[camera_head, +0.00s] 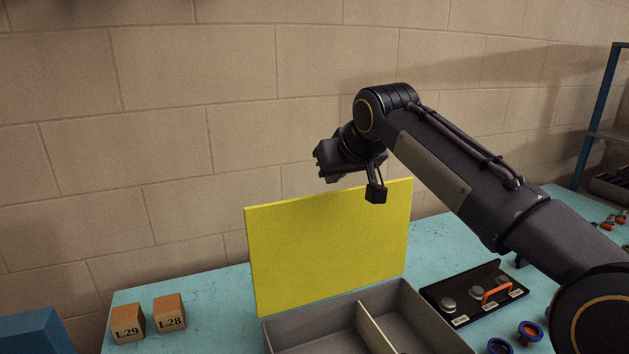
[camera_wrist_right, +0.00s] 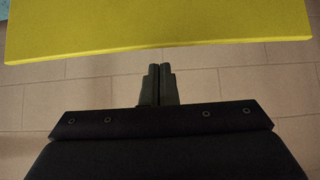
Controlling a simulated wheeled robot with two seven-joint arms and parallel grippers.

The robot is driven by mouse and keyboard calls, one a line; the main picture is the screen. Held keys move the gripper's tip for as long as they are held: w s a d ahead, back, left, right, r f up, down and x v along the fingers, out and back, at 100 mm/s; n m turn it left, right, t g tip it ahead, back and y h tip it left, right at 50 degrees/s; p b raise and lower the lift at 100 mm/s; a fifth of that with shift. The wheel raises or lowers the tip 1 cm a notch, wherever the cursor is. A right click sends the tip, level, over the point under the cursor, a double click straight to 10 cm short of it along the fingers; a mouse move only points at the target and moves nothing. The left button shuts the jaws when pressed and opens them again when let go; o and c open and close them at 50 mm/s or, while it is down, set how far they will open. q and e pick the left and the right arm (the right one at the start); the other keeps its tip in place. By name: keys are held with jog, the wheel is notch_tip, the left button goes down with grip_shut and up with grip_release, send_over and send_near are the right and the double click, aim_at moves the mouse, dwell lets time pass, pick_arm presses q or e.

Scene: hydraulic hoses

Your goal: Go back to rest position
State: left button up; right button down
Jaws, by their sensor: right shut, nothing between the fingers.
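My right gripper (camera_head: 326,164) is raised in front of the brick wall, above the top edge of the yellow panel (camera_head: 330,245). In the right wrist view its two fingers (camera_wrist_right: 158,84) are together with nothing between them. The yellow panel (camera_wrist_right: 160,25) also shows across the top of that view, apart from the fingertips. My right arm reaches in from the lower right. My left gripper does not show in either view.
A grey divided box (camera_head: 415,305) stands before the yellow panel on the blue table (camera_head: 220,290). Blocks marked L29 (camera_head: 127,323) and L28 (camera_head: 169,312) sit left. A black plate (camera_head: 462,318) with fittings and blue-orange rings (camera_head: 530,331) lie right, under my arm.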

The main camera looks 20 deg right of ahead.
jog(key=s+d+f+g+y, duration=0.1)
jog(key=s+d+f, duration=0.1)
jog(key=s+f, duration=0.4)
jog(key=s+d+f+g+y, duration=0.1)
jog(key=s+f, duration=0.3)
jog(key=s, duration=0.4)
jog(key=s+a+f+m+g+y, duration=0.1)
jog(key=s+a+f, duration=0.4)
jog(key=s+f, duration=1.1)
jog(key=shift+s+f+m, duration=0.15)
jog(key=shift+s+m, duration=0.65)
jog(key=shift+s, duration=0.2)
